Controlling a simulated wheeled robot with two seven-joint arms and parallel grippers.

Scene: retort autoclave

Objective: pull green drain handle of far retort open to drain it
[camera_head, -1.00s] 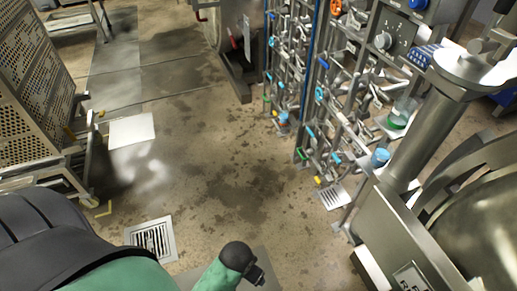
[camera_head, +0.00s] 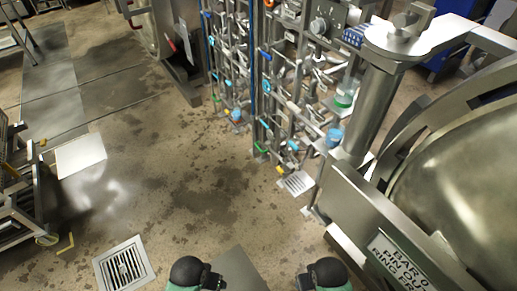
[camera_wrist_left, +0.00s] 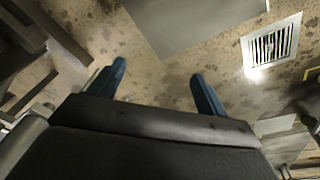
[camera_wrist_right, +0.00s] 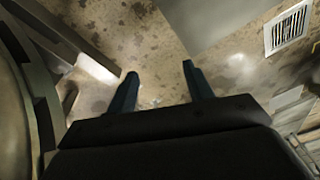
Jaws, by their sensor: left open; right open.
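Two upright valve racks stand in the head view, a left one (camera_head: 226,75) and a nearer right one (camera_head: 275,90). A small green handle (camera_head: 217,99) shows low on the left rack, and another green handle (camera_head: 262,148) low on the right rack. Which belongs to the far retort is not certain. Part of a round metal vessel (camera_head: 150,28) shows at the back, cut by the top edge. My left gripper (camera_head: 213,280) and right gripper (camera_head: 303,283) are at the bottom, well short of both racks. The wrist views show the left (camera_wrist_left: 158,72) and right (camera_wrist_right: 160,70) fingers apart and empty.
A large retort (camera_head: 460,170) with a column (camera_head: 370,110) and a sign (camera_head: 397,262) fills the right side. Open wet floor (camera_head: 180,190) lies between me and the racks.

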